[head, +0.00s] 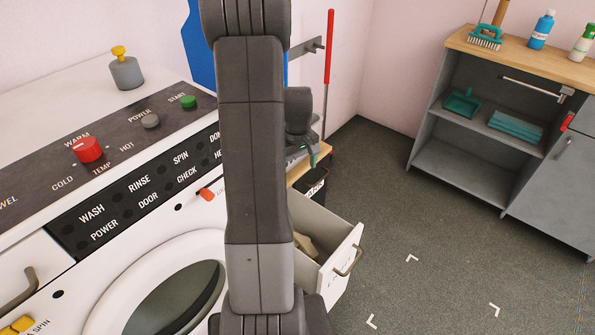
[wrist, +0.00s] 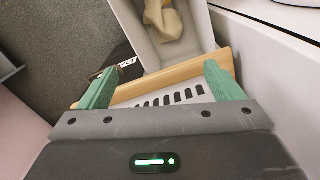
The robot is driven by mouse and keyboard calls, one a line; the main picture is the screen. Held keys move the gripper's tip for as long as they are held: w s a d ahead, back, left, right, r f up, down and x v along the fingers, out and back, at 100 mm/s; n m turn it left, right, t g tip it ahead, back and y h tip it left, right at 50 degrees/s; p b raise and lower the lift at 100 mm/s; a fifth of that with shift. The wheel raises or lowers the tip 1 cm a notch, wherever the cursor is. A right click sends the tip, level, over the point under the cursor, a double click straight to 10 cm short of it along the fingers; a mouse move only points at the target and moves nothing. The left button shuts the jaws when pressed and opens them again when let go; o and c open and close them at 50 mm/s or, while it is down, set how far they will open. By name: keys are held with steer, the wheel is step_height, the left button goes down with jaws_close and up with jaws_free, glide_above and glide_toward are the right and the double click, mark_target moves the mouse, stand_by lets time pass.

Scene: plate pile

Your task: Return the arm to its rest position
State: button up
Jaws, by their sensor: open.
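My arm (head: 255,170) rises upright through the middle of the head view and hides part of the washing machine and drawer. My gripper (head: 312,158) shows partly behind it, over a wood-edged surface. In the wrist view my gripper (wrist: 160,70) has its two green fingers wide apart, with nothing between them. Below the fingers lies a light slotted panel (wrist: 185,98) with a wooden edge (wrist: 160,86). I cannot tell the height of the fingers above it.
An open white drawer (head: 340,262) holds a beige cloth-like item (wrist: 168,22). A black bin (head: 314,188) stands behind it. The washing machine (head: 90,190) fills the left. A grey shelf unit (head: 460,178) stands right. The floor (head: 430,250) between is clear.

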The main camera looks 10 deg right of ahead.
step_height(320, 180, down, 16)
steer(key=b, duration=0.2)
steer(key=shift+f+b, duration=0.2)
steer(key=shift+b, duration=0.1)
stand_by(0.3)
steer(key=shift+r, duration=0.2)
step_height(320, 180, up, 17)
steer(key=p, duration=1.5)
steer(key=shift+f, duration=0.2)
stand_by(1.6)
